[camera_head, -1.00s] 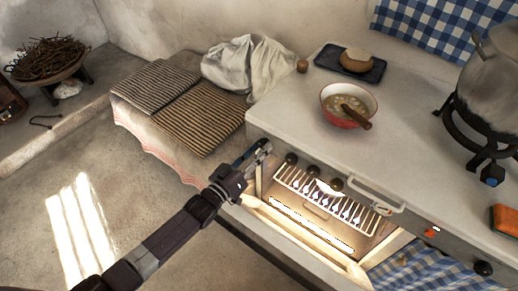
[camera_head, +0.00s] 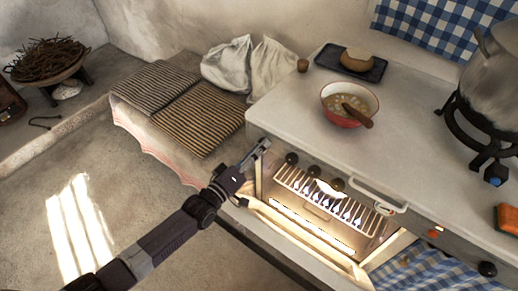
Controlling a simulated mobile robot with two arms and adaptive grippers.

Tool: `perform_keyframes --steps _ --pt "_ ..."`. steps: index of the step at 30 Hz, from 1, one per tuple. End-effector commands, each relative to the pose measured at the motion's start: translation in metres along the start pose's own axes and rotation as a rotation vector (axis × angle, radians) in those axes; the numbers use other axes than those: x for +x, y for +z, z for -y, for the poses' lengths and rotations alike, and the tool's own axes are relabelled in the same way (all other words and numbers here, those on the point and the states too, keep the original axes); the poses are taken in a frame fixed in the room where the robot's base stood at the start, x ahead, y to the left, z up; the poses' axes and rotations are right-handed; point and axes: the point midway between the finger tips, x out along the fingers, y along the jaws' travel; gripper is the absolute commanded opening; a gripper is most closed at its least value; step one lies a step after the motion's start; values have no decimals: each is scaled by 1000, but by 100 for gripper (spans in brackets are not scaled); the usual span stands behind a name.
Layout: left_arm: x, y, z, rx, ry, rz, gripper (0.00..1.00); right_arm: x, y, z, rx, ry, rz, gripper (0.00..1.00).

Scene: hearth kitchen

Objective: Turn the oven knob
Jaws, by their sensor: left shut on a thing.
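The stove front carries a row of dark round knobs: one (camera_head: 291,158) beside my gripper, a middle one (camera_head: 313,171) and another (camera_head: 337,184) farther right. My left gripper (camera_head: 264,146) comes in from the lower left and is shut at the left end of this row. Its fingers cover the oven knob they hold, so I cannot see how that knob is turned. The lit oven (camera_head: 325,205) below has a white rack across its opening. My right gripper is not in view.
A red bowl with a spoon (camera_head: 349,103) and a dark tray with bread (camera_head: 350,64) stand on the stove top. A large pot (camera_head: 495,75) stands at the right. Striped mats (camera_head: 200,116) and white cloth (camera_head: 273,66) lie on the ledge behind my gripper.

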Motion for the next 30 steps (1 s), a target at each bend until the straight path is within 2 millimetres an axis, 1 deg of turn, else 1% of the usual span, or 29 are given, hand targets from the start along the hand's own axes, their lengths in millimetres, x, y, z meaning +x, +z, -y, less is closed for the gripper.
perform_keyframes --steps 8,9,12,14,20,23,26,29,30 --pt "0 0 1 0 -1 0 4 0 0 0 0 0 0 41" --pt "0 0 1 0 -1 0 29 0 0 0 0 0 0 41" --pt "0 0 1 1 -1 0 40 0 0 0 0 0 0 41" --pt "0 0 1 1 -1 0 45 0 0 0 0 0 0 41" --pt "0 0 0 1 -1 0 45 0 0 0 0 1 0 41" --pt "-2 0 1 0 -1 0 45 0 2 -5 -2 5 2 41" --pt "-11 0 1 0 -1 1 45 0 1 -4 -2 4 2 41" --pt "-28 1 1 0 -3 2 45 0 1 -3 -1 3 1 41" --pt "-37 1 2 0 -4 2 45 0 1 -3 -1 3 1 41"
